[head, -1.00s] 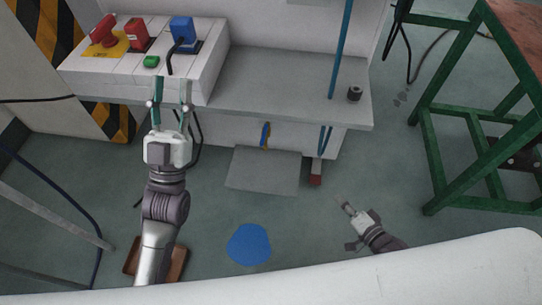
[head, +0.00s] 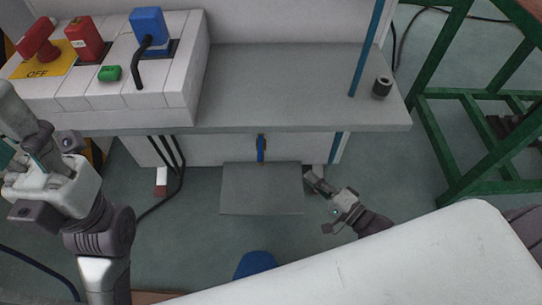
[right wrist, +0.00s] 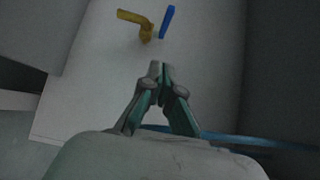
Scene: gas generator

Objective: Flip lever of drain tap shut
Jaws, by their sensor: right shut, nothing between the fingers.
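The drain tap has a blue lever (head: 261,148) and sits low on the white front of the generator housing. In the right wrist view its brass body (right wrist: 135,20) and blue lever (right wrist: 167,21) show near the top, the lever beside the brass spout. My right gripper (head: 312,180) is low by the right edge of the grey floor plate, to the right of the tap and apart from it. Its fingertips (right wrist: 160,68) are together and empty, below the tap in that picture. My left gripper (head: 40,160) is at the far left; its fingers are partly hidden.
A grey ledge (head: 300,85) overhangs the tap. A grey plate (head: 262,195) lies below it. A control box (head: 95,95) with red, blue and green parts stands at upper left. A green frame (head: 440,150) stands at right. Black cables (head: 175,170) hang left of the tap.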

